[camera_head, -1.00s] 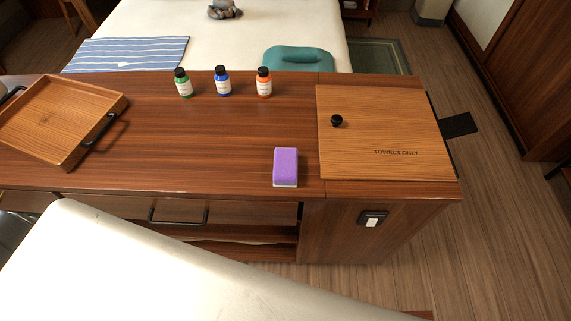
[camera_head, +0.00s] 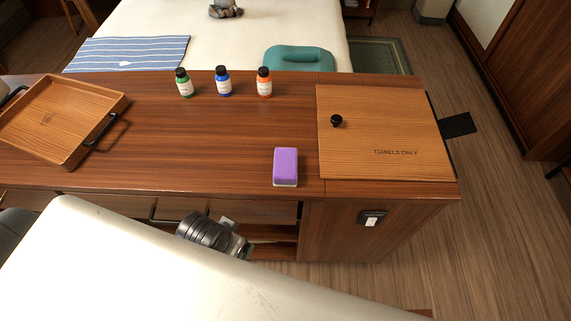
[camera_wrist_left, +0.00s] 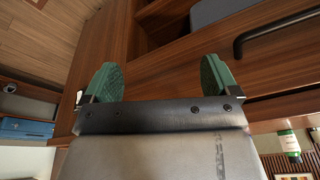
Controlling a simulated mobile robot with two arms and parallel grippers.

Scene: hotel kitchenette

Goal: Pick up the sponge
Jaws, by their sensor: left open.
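The sponge (camera_head: 285,166) is a purple block with a pale underside. It lies on the wooden counter (camera_head: 215,140), near its front edge and left of the lidded panel. My left gripper (camera_wrist_left: 160,78) is open and empty in the left wrist view, its two green-padded fingers apart in front of the wooden cabinet. In the head view, a dark wrist part of mine shows in front of the drawers, below and left of the sponge; its fingertips cannot be made out there. The sponge is not recognizable in the left wrist view. My right gripper is not in view.
A wooden tray (camera_head: 113,99) stands at the left. Green (camera_head: 184,86), blue (camera_head: 223,84) and orange (camera_head: 264,84) bottles stand along the back. A "TOWELS ONLY" lid (camera_head: 385,120) with a black knob is right of the sponge. The counter around the sponge is clear.

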